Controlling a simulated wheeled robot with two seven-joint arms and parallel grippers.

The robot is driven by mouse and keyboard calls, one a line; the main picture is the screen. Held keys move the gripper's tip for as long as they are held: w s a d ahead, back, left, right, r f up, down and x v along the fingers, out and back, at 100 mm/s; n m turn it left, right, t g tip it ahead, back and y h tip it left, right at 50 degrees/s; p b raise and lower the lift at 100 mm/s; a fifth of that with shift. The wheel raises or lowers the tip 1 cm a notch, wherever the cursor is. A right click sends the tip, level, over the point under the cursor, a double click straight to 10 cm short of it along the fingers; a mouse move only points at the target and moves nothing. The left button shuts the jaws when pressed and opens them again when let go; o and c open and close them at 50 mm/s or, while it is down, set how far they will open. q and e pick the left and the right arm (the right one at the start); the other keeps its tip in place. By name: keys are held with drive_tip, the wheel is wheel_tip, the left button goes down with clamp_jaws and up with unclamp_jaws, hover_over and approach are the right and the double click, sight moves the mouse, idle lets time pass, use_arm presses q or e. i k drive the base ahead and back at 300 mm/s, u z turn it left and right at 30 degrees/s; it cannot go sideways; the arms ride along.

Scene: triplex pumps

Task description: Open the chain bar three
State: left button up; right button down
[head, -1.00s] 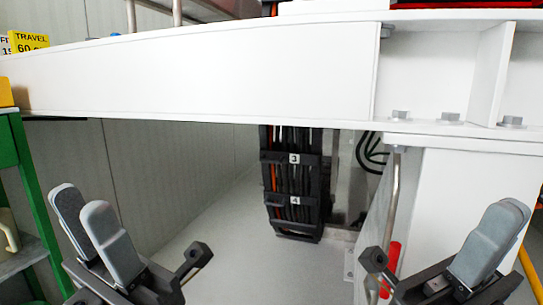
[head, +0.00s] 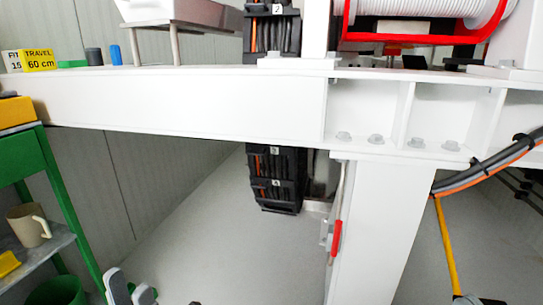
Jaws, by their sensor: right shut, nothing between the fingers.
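The black cable chain (head: 276,178) hangs behind the white beam, with orange and dark cables inside. Its bar labelled 3 (head: 276,150) shows just under the beam's lower edge, partly hidden by it. It looks closed across the chain.
The white beam (head: 180,105) and its post (head: 375,225) stand between me and the chain. A red handle (head: 336,238) is on the post's left side. A green shelf with a beige mug (head: 30,225) stands left. Floor is clear below the chain.

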sight(251, 148)
drive_tip(key=z, duration=3.45)
drive_tip(key=k, duration=0.95)
drive_tip(key=u, duration=1.9)
